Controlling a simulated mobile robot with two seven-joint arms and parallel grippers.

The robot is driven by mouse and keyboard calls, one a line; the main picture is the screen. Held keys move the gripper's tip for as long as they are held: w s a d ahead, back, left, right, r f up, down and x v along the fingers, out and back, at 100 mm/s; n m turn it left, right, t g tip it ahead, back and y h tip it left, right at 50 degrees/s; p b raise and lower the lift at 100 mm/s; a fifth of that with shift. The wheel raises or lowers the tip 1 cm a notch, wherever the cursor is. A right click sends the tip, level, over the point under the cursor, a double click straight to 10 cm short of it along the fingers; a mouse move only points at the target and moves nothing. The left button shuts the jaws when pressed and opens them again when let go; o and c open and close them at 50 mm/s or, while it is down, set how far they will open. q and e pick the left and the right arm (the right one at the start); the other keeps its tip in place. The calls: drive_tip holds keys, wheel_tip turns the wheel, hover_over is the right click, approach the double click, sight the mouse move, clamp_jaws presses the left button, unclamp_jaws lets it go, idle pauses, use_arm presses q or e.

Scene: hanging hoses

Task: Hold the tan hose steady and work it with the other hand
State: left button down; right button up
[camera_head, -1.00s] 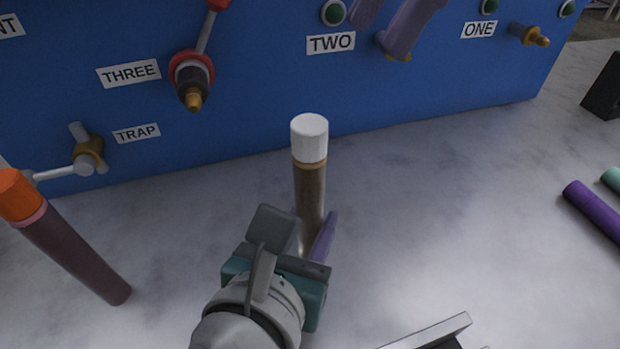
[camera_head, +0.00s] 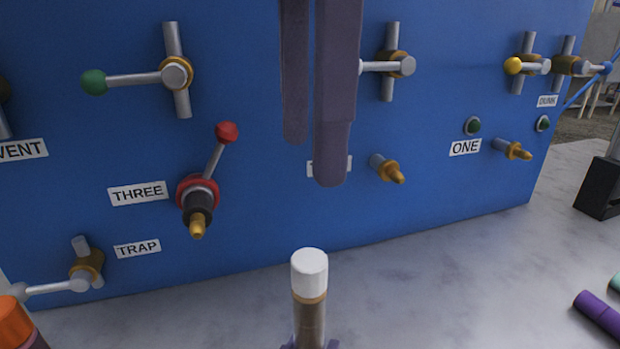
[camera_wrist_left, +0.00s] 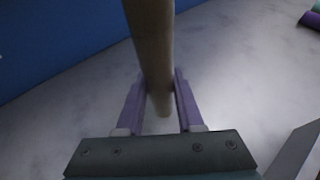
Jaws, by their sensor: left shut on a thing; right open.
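The tan hose (camera_head: 309,318) stands upright with a white cap (camera_head: 309,272) on its top end, at the bottom middle of the head view. My left gripper (camera_head: 310,344) is shut on the hose below the cap; only its purple fingertips show at the bottom edge. In the left wrist view the hose (camera_wrist_left: 152,45) runs between the two purple fingers of the left gripper (camera_wrist_left: 160,88). My right gripper (camera_head: 315,165) is open and empty. It points down from the top, above the capped end and clearly apart from it, in front of the panel.
A blue panel (camera_head: 270,220) with valves, levers and brass nozzles stands behind. The right gripper hides most of one label. An orange-capped hose (camera_head: 15,322) is at the lower left. A purple hose (camera_head: 600,314) lies at the right. The marble top (camera_head: 440,285) is clear right of the hose.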

sight(309, 258)
wheel_tip(309, 258, down, 12)
drive_tip(key=shift+r, duration=0.1)
idle(0.4)
clamp_jaws()
unclamp_jaws()
idle(0.5)
drive_tip(key=shift+r, duration=0.1)
